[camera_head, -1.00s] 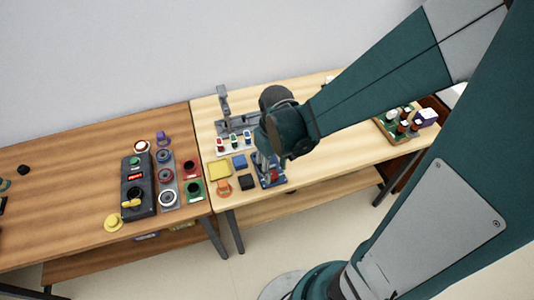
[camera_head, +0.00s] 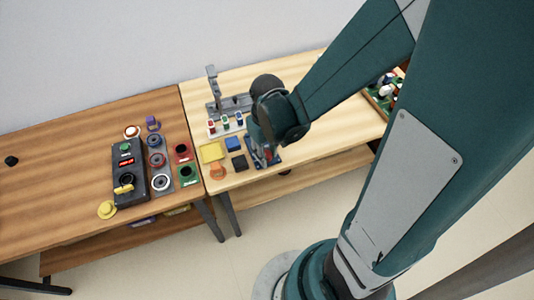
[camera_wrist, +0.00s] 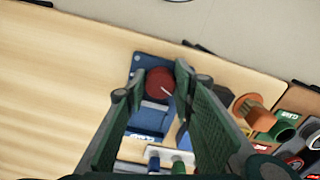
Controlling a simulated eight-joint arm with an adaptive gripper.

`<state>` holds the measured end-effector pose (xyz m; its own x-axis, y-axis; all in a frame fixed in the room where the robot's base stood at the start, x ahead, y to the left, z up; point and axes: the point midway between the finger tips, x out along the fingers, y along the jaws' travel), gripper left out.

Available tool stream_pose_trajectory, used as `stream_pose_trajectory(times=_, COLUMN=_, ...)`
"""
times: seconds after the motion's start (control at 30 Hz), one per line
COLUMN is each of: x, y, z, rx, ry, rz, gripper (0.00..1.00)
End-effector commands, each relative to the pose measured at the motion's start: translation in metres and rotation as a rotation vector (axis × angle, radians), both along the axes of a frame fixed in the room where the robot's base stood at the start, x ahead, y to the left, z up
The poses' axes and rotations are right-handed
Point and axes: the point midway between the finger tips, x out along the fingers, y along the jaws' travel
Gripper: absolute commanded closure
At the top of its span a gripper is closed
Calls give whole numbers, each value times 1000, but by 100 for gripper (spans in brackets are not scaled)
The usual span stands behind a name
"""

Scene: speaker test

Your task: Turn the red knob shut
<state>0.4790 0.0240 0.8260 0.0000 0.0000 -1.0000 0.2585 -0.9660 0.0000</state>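The red knob (camera_wrist: 160,82) shows in the wrist view as a dark red round cap with a pale mark, on a blue fixture (camera_wrist: 147,122). My gripper (camera_wrist: 157,90) is open, with its two green fingers on the left and right sides of the knob in the picture. I cannot tell whether either finger touches it. In the head view, my wrist covers much of the blue fixture (camera_head: 276,158), and only a bit of the red knob (camera_head: 267,154) shows.
A white rack with coloured pieces (camera_head: 225,126) and a grey stand (camera_head: 212,92) are behind the fixture. Yellow (camera_head: 211,152), blue and black pads lie to its left. A black control box (camera_head: 128,172) stands on the darker table.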

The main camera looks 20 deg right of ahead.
Motion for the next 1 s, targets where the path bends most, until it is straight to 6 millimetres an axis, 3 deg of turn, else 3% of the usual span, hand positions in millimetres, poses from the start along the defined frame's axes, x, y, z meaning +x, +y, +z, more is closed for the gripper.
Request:
stream_pose_trajectory(times=0.1, x=0, y=0, z=0, rx=0, ry=0, rz=0, gripper=88)
stream_pose_trajectory(times=0.37, x=0, y=0, z=0, rx=0, ry=0, rz=-29, gripper=88)
stream_pose_trajectory(times=1.0, x=0, y=2, z=0, rx=0, ry=0, rz=-403, gripper=88)
